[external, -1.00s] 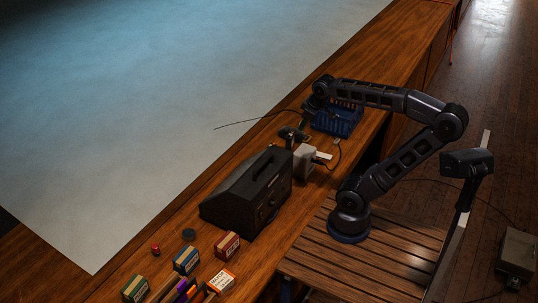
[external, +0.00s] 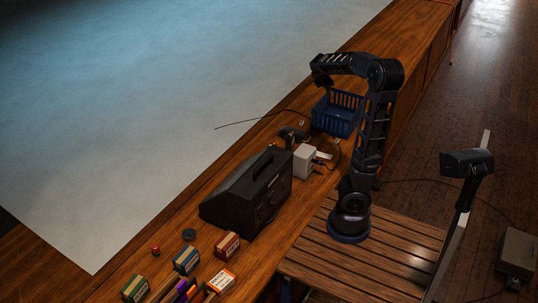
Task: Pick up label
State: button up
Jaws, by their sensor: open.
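A small flat white piece (external: 325,156) lies on the wooden desk at the right of a white box (external: 304,161); it may be the label, but it is too small to tell. My gripper (external: 319,80) is at the end of my raised, folded arm, open, above the desk near the blue basket (external: 336,115). It is apart from the white piece, and its fingers are small and dark here. Nothing shows held in it.
A black sloped case (external: 240,205) with a handle stands left of the white box. Small dark items (external: 291,133) and a thin cable lie near the basket. Several small boxes, including an orange-edged one (external: 221,281), and a red item (external: 155,250) are at the lower left.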

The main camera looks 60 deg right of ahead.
jog(key=s+d+r+n+g+h, duration=0.2)
jog(key=s+d+r+n+h, duration=0.15)
jog(key=d, duration=0.45)
send_near(337, 140)
jog(key=shift+s+d+f+n+y, duration=0.15)
jog(key=shift+d+f+y, duration=0.1)
jog(key=shift+d+f, duration=0.25)
jog(key=shift+w+d+f+n+y, duration=0.1)
jog(key=shift+d+f+y, duration=0.2)
jog(key=shift+d, duration=0.45)
jog(key=shift+x, duration=2.65)
jog(key=shift+s+d+r, duration=0.1)
jog(key=shift+r, duration=0.05)
grip_shut()
